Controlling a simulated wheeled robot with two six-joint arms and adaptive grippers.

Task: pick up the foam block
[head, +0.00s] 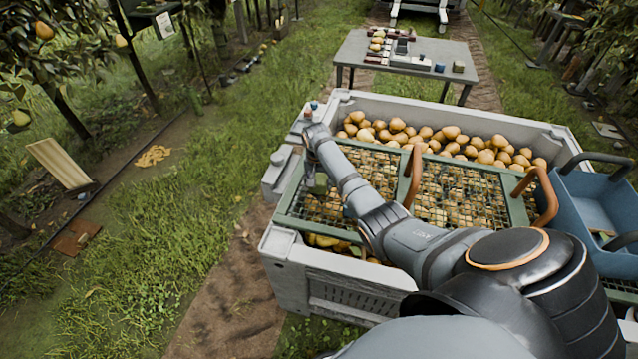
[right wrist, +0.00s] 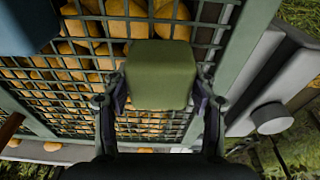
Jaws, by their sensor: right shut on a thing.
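The green foam block (right wrist: 160,75) is between the fingers of my right gripper (right wrist: 160,100) in the right wrist view. The gripper is shut on it, with one finger on each side. In the head view the block (head: 318,184) is small, below my right gripper (head: 316,178), over the left part of the mesh-covered crate. Whether the block touches the mesh is not clear. My left gripper is not in either view.
The large grey crate (head: 285,262) holds many pears under green-framed mesh lids (head: 285,224) with brown handles (head: 414,178). A blue tub (head: 590,195) is at the right. A grey table (head: 350,52) with several items stands behind.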

